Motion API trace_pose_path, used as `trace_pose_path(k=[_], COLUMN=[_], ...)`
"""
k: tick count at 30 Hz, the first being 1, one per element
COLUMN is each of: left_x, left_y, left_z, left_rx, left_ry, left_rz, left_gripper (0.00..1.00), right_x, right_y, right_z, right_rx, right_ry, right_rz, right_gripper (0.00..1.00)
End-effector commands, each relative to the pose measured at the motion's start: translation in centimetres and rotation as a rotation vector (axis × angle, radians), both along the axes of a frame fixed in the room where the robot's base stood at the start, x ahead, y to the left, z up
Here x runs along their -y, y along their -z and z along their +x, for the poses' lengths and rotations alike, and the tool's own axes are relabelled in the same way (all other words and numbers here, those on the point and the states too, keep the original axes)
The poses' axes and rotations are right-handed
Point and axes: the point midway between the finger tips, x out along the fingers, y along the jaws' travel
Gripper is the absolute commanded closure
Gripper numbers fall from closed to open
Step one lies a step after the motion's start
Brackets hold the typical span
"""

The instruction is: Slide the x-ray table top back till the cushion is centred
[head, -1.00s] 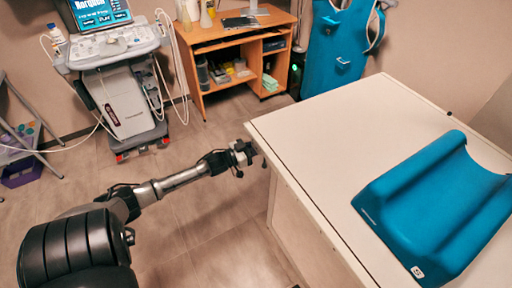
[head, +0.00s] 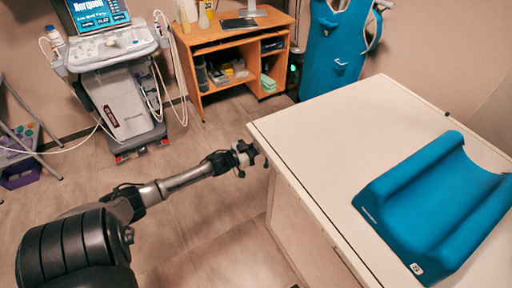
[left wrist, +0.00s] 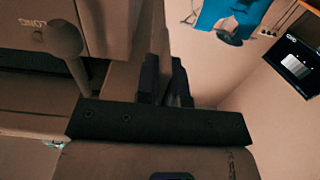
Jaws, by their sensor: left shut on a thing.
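The x-ray table top (head: 330,130) is a pale flat slab at the right in the head view, its near left corner toward my left arm. The blue cushion (head: 425,205) with a hollow along its middle lies on it, toward the right and front edge rather than the far left end. My left gripper (head: 248,156) is at the left corner of the table, shut on the table top's edge. My right gripper is out of view.
An ultrasound cart (head: 125,100) stands at the back left and a wooden desk (head: 225,35) at the back. A blue apron (head: 335,50) hangs behind the table. The floor (head: 210,225) left of the table is clear apart from my arm.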

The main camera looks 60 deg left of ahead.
Motion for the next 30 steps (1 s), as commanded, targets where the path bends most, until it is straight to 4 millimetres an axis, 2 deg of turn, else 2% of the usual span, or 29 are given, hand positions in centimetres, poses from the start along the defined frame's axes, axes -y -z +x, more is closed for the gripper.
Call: trace_pose_path(k=[1, 2, 9, 17, 20, 23, 30], left_x=[0.0, 0.0, 0.0, 0.0, 0.0, 0.0, -0.1], left_y=[0.0, 0.0, -0.1, -0.1, -0.1, -0.2, -0.2], left_z=[0.0, 0.0, 0.0, -0.1, -0.7, -2.0, -6.8], left_rx=[0.001, 0.001, 0.002, 0.002, 0.001, 0.0, -0.002], left_ry=[0.0, 0.0, 0.001, 0.001, 0.001, 0.001, 0.0], left_rz=[-0.001, -0.001, 0.0, 0.0, -0.001, -0.001, -0.002], left_gripper=[1.0, 0.9, 0.67, 0.66, 0.66, 0.66, 0.66], right_x=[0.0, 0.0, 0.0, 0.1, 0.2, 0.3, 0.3], right_y=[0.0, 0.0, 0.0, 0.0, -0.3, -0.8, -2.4], right_z=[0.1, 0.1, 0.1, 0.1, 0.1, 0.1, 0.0], right_rx=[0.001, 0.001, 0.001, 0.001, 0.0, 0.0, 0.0], right_ry=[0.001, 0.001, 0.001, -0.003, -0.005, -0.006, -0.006], right_rz=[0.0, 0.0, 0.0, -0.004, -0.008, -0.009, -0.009], right_gripper=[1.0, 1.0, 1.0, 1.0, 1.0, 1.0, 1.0])
